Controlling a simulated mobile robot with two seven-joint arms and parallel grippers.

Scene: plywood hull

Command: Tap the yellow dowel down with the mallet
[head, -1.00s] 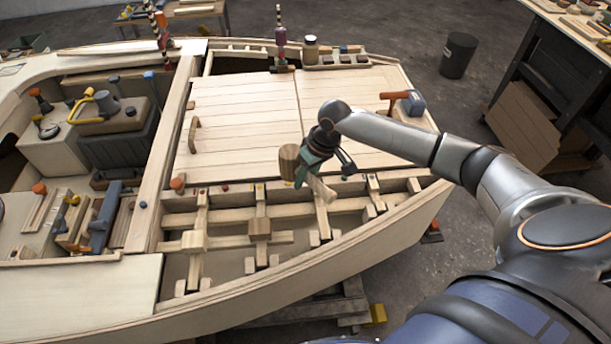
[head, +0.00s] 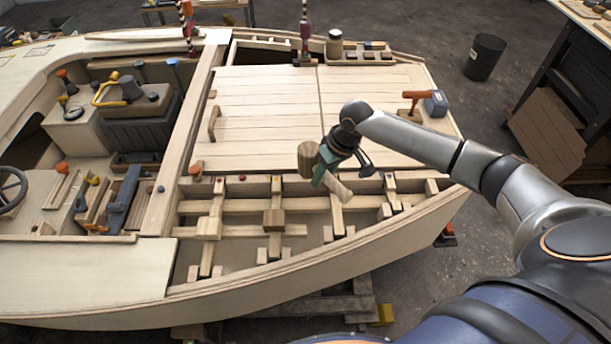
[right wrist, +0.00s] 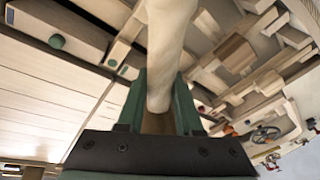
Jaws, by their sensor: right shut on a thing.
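The yellow dowel (head: 276,179) is a small peg at the edge of the deck panel, above the open frame bays in the head view. It is small there, and how far it stands up is hard to tell. My right gripper (head: 326,170) is shut on the pale handle (head: 338,187) of the mallet. The mallet's brown wooden head (head: 308,158) is up and right of the yellow dowel in the picture, apart from it. The right wrist view shows the handle (right wrist: 170,55) between the green fingers. My left gripper is not in view.
A red dowel (head: 242,178) and an orange one (head: 195,169) stand left along the same edge. Open bays with wooden ribs (head: 274,218) lie below. A blue-headed tool (head: 436,103) rests at the right of the plank deck (head: 265,105).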

